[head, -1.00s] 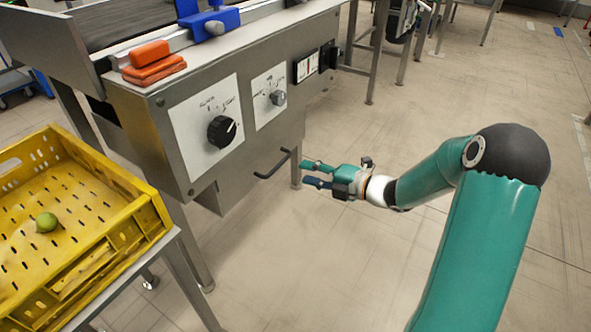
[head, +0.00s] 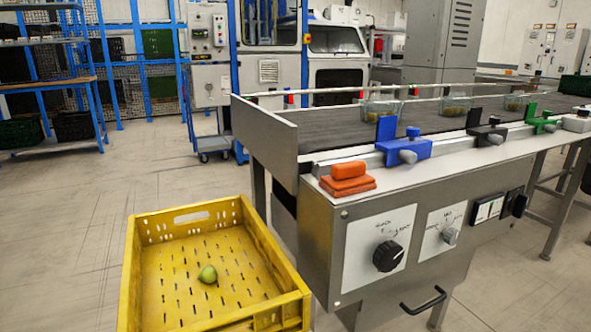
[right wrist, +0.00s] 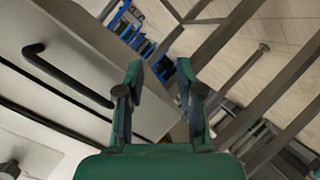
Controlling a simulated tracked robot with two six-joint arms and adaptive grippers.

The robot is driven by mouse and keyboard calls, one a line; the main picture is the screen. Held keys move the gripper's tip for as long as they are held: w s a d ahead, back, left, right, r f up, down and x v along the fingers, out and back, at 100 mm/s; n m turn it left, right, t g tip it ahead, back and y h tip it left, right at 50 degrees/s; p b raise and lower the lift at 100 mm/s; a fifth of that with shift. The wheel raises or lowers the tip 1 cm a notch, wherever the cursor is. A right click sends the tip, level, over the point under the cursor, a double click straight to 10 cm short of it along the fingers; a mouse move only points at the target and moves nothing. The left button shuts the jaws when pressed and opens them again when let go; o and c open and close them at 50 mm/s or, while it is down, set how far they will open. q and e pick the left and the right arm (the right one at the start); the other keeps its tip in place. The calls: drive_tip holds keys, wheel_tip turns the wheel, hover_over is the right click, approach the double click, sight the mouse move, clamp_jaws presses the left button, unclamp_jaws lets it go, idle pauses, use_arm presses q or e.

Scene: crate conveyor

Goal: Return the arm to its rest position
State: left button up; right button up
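My right gripper (right wrist: 160,75) shows in the right wrist view. Its two green and dark fingers are apart with nothing between them. A black bar handle (right wrist: 66,78) on a pale panel lies to the left of the fingers, apart from them. The same handle shows in the head view (head: 423,303), low on the conveyor's front. Neither arm shows in the head view, and my left gripper is in no current view.
The conveyor (head: 330,235) carries clear containers (head: 456,106), a blue clamp (head: 402,148) and orange blocks (head: 348,180). A yellow crate (head: 128,270) with one green fruit (head: 208,274) stands front left. Floor at far left is open.

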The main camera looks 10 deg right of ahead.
drive_tip(key=s+a+f+m+g, duration=0.3)
drive_tip(key=a+f+m, duration=0.1)
drive_tip(key=a+f, duration=0.3)
drive_tip(key=s+a+f+m+g, duration=0.3)
drive_tip(key=s+a+f+m, duration=0.1)
drive_tip(key=a+f, duration=0.25)
drive_tip(key=s+a+f+m+g, duration=0.3)
drive_tip(key=s+a, duration=0.2)
drive_tip(key=s, duration=0.3)
drive_tip(key=s+a+f+m+g, duration=0.3)
drive_tip(key=s+a+m+g, duration=0.15)
drive_tip(key=s, duration=0.25)
wheel_tip(320, 180, up, 38)
drive_tip(key=t+p, duration=0.1)
drive_tip(key=p, duration=3.7)
drive_tip(key=shift+w+d+n+y, duration=0.15)
drive_tip(key=shift+w+n+y, duration=0.15)
drive_tip(key=shift+n, duration=0.05)
drive_tip(key=shift+f, duration=0.1)
